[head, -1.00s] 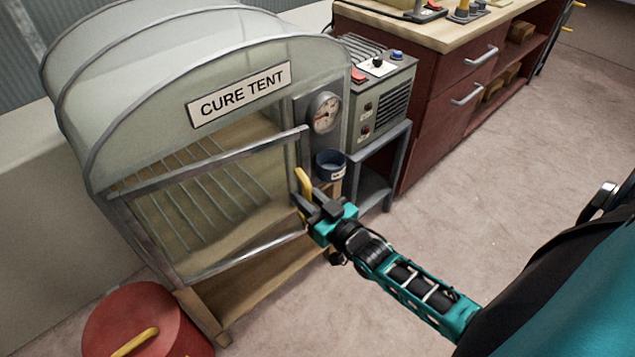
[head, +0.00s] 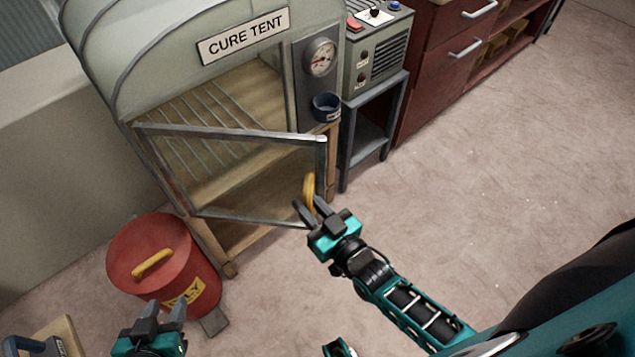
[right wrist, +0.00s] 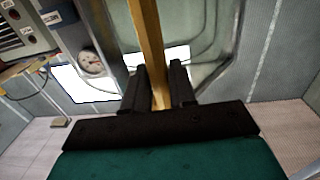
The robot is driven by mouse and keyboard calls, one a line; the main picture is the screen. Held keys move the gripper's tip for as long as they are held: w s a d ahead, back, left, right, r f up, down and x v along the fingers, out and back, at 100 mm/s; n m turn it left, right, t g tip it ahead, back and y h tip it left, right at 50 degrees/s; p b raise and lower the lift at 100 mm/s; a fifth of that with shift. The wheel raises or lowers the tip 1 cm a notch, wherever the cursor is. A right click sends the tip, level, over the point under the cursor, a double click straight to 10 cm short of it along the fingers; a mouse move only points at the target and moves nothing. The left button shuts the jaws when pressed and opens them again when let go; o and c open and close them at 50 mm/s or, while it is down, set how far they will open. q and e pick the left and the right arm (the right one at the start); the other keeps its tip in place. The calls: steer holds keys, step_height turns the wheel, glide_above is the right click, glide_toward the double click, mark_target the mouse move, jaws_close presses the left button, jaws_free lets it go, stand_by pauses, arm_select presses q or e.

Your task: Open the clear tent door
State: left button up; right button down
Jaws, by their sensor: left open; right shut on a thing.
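The cure tent (head: 150,70) stands at the upper left in the head view, with a wire rack inside. Its clear door (head: 240,180) in a grey metal frame is swung partly outward, hinged at its left side. A yellow handle (head: 309,192) sits at the door's free right edge. My right gripper (head: 308,208) is shut on this handle. In the right wrist view the handle (right wrist: 150,50) runs between the two fingers (right wrist: 158,90). My left gripper (head: 160,312) is open and empty at the lower left, in front of the red bin.
A red bin (head: 200,290) with a yellow handle stands left of the door, near its hinge side. A grey control box (head: 378,50) on a stand (head: 372,140) and a red cabinet (head: 425,80) are to the right. Open floor (head: 480,170) lies at the right.

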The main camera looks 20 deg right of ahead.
steer(key=shift+s+a+r, duration=0.1)
steer(key=shift+s+a, duration=0.9)
steer(key=shift+a, duration=0.05)
steer(key=c, duration=1.1)
jaws_free()
steer(key=shift+w+a, duration=0.1)
steer(key=shift+o, duration=0.2)
steer(key=shift+d, duration=0.2)
steer(key=v, duration=1.3)
steer(key=shift+p, duration=0.3)
steer(key=shift+a, duration=0.1)
